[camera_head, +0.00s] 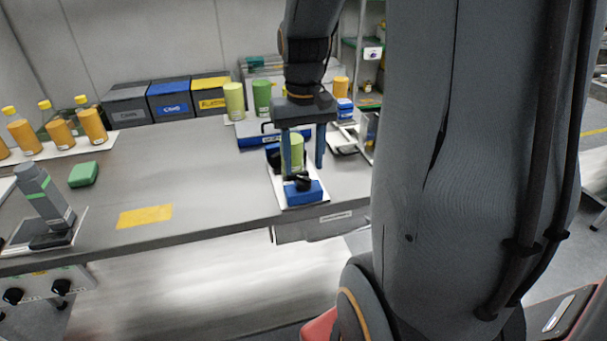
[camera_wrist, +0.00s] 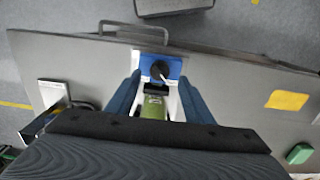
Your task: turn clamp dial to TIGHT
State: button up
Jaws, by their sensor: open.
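The clamp dial is a black knob (camera_head: 303,182) on a blue block (camera_head: 304,194) at the front edge of the bench. The knob (camera_wrist: 160,69) and block (camera_wrist: 174,66) also show in the wrist view, with a light pointer line on the knob toward the lower right. A green cylinder (camera_head: 293,147) stands right behind the dial on the same white plate (camera_head: 281,186). My gripper (camera_head: 303,168) is above this fixture, its blue fingers apart on both sides of the green cylinder. In the wrist view my gripper (camera_wrist: 158,92) is open, and the knob lies just beyond the fingertips. Any TIGHT marking is too small to read.
A grey dispenser (camera_head: 45,198) stands at the left and a green block (camera_head: 84,174) lies behind it. A yellow patch (camera_head: 145,216) marks the bench. Bins (camera_head: 169,99) and green containers (camera_head: 234,101) line the back. A handle (camera_wrist: 133,30) sticks out from the bench front.

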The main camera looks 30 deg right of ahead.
aim_at(304, 180)
jog(key=shift+f, duration=2.3)
jog(key=c, duration=1)
jog(key=shift+c, duration=0.2)
